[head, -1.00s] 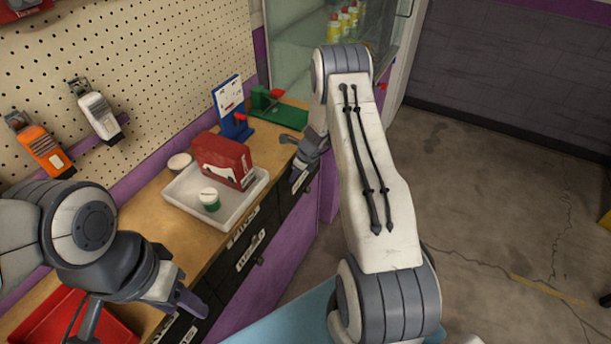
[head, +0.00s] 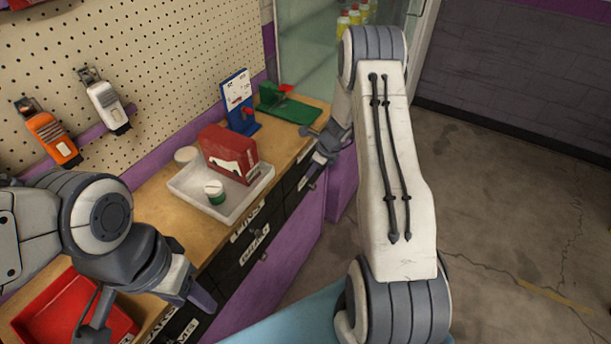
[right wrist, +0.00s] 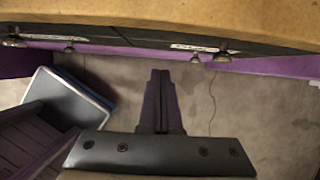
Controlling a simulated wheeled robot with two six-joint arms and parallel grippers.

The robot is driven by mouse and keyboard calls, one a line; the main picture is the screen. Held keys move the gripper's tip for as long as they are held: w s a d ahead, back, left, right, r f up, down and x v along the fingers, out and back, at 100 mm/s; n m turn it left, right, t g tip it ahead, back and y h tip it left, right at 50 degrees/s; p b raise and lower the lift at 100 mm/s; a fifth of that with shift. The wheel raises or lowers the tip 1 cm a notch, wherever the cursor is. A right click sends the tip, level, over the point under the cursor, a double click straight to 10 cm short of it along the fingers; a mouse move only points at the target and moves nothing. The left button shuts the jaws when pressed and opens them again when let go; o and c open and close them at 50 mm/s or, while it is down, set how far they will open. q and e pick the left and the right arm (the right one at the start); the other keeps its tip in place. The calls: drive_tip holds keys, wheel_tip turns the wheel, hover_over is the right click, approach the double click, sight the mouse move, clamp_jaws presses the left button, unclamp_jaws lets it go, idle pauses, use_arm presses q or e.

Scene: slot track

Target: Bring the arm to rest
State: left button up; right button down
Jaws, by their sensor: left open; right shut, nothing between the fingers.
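My right gripper (head: 322,160) hangs at the front edge of the workbench (head: 160,207) in the head view, beside the drawer fronts. In the right wrist view its two dark fingers (right wrist: 160,76) are together with nothing between them, over the grey floor and short of the bench edge. My right arm (head: 398,180) is bent, with its white link across the middle of the head view. My left gripper (head: 150,312) is open and empty, beside and partly over the red bin (head: 60,305) at the bench's near end.
A white tray (head: 234,212) holds a red box (head: 228,153) and a green-and-white jar (head: 214,192). A blue stand (head: 238,103) and a green fixture (head: 290,107) stand farther back. A glass-fronted cabinet (head: 306,50) is behind. Open floor (head: 510,190) lies to the right.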

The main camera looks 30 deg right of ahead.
drive_tip(key=v, duration=0.7)
drive_tip(key=s+a+r+n+g, duration=0.1)
drive_tip(key=s+a+r+n, duration=0.25)
drive_tip(key=a+n, duration=0.35)
drive_tip(key=s+a+r+n+g, duration=0.15)
drive_tip(key=a+r+n, duration=0.3)
drive_tip(key=a, duration=0.45)
drive_tip(key=s+a+r+n, duration=0.4)
drive_tip(key=a+n, duration=0.1)
drive_tip(key=a, duration=0.3)
drive_tip(key=s+a+r+n, duration=0.2)
drive_tip(key=s+a+n, duration=0.1)
drive_tip(key=s+n, duration=0.7)
drive_tip(key=s+a+r+n+g+h, duration=0.1)
drive_tip(key=s+a+r+n, duration=0.2)
drive_tip(key=s+n, duration=0.7)
drive_tip(key=shift+s+a+r, duration=0.2)
drive_tip(key=shift+s+r, duration=0.05)
drive_tip(key=shift+s, duration=0.85)
